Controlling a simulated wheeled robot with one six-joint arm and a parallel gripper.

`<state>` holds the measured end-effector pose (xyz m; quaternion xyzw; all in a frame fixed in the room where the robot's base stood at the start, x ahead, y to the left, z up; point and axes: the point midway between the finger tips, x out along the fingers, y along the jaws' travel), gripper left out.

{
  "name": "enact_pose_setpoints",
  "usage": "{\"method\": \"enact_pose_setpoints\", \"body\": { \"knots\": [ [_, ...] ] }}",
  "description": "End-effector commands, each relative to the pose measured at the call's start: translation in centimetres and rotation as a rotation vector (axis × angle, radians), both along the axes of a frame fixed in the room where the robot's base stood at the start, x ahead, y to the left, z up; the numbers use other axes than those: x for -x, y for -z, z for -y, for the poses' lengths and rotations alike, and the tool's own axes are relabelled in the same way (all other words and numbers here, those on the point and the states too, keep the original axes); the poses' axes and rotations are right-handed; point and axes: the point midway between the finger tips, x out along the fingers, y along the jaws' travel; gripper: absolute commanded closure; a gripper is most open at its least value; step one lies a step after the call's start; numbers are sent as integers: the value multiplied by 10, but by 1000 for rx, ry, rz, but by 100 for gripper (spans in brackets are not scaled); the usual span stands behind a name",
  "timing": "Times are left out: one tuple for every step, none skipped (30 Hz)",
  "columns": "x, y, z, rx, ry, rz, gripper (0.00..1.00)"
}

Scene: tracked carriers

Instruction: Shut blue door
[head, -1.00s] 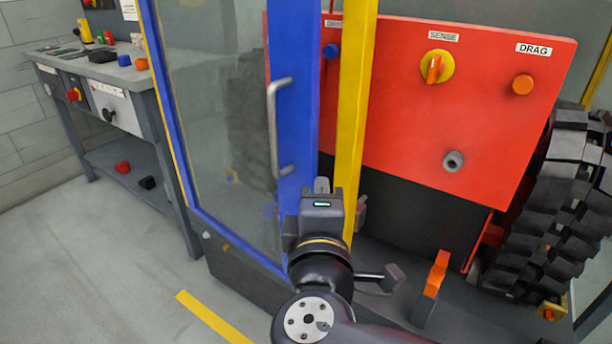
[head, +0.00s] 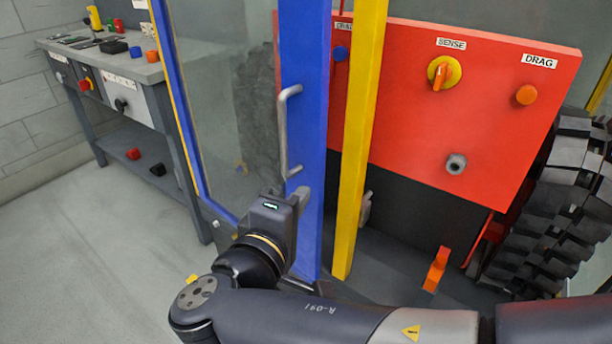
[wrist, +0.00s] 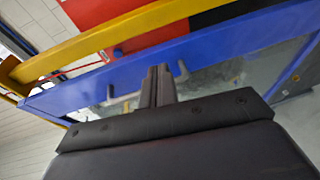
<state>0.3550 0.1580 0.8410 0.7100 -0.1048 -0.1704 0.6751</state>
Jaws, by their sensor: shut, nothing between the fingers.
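The blue door (head: 308,60) is a blue frame around a clear pane, with a grey bar handle (head: 283,130) on its right stile. A gap with the red panel behind it separates this stile from the yellow post (head: 362,130), so the door stands ajar. My gripper (head: 302,196) is shut and empty, at the stile just below the handle's lower end. In the wrist view its closed fingers (wrist: 158,88) overlap the blue frame (wrist: 215,48). They look close to it or touching; I cannot tell which. The yellow post (wrist: 120,30) runs beyond the frame there.
A red panel (head: 480,110) with knobs and labels stands behind the post. A black tracked wheel (head: 550,200) is at the right, with an orange piece (head: 436,270) on the low base. A grey workbench (head: 150,75) stands at the left. The floor (head: 110,270) at lower left is clear.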

Motion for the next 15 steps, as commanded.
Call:
{"method": "enact_pose_setpoints", "body": {
  "knots": [
    [-2, 0, -11, 10, 30, -5, 100],
    [-3, 2, -16, 11, 51, -5, 100],
    [-3, 4, -22, 13, 79, -5, 100],
    [-3, 6, -27, 16, 98, -3, 100],
    [-3, 8, -32, 19, 119, -1, 100],
    [-3, 12, -38, 25, 147, 2, 100],
    [-2, 14, -43, 28, 167, 6, 100],
    [-2, 17, -48, 33, 187, 9, 100],
    [0, 21, -54, 39, 211, 16, 100],
    [1, 23, -58, 45, 229, 22, 100],
    [2, 26, -62, 49, 246, 26, 100],
    [3, 30, -67, 55, 267, 33, 100],
    [4, 32, -70, 60, 281, 39, 100],
    [5, 34, -73, 63, 293, 44, 100],
    [7, 37, -76, 69, 308, 50, 100]
  ]
}}
